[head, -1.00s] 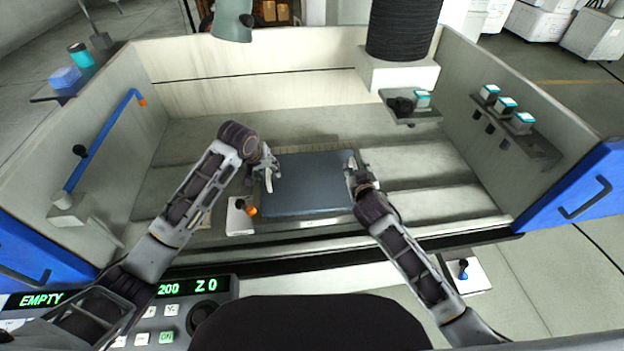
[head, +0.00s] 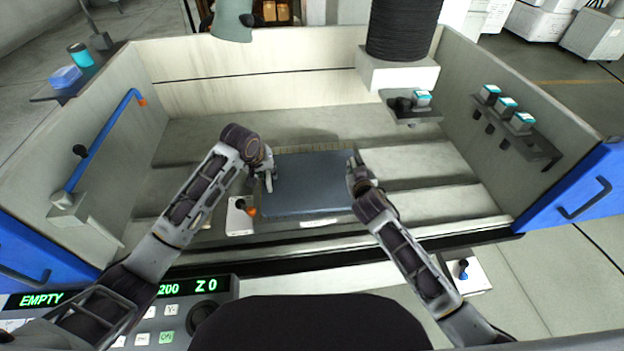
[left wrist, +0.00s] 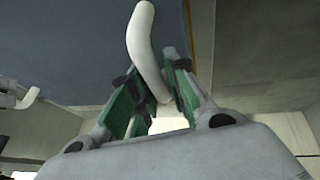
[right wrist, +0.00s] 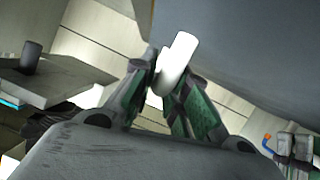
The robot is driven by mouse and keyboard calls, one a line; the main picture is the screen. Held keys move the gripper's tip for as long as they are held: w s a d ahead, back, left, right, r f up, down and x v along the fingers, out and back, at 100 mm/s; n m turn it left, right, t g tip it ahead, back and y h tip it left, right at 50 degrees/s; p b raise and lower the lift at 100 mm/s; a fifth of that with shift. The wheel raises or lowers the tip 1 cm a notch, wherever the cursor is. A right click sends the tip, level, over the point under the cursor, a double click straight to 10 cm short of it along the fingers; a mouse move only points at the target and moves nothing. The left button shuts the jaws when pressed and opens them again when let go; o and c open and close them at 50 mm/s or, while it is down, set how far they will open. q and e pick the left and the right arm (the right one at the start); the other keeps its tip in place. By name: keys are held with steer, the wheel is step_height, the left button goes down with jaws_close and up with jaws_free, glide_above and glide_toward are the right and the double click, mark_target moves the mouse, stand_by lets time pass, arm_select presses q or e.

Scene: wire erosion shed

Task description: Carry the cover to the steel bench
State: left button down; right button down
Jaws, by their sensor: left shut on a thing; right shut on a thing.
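The cover is a flat blue-grey slab (head: 312,182) in the head view, between my two grippers inside the machine tank. It has a pale handle at each side end. My left gripper (head: 268,180) is shut on the left handle, a white curved bar (left wrist: 146,50) in the left wrist view. My right gripper (head: 352,172) is shut on the right handle, a white bar (right wrist: 176,62) in the right wrist view. The cover's underside shows in both wrist views. I cannot tell how high it hangs above the tank floor. No steel bench can be made out.
The tank walls rise around the cover, with a blue-handled bar (head: 102,140) on the left wall. A small shelf (head: 412,114) and a side rack (head: 520,135) hold teal-topped items at the right.

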arm_select(q)
steer(key=shift+w+r, duration=0.15)
steer(key=shift+r, duration=0.15)
arm_select(e)
steer(key=shift+r, duration=0.2)
stand_by(0.4)
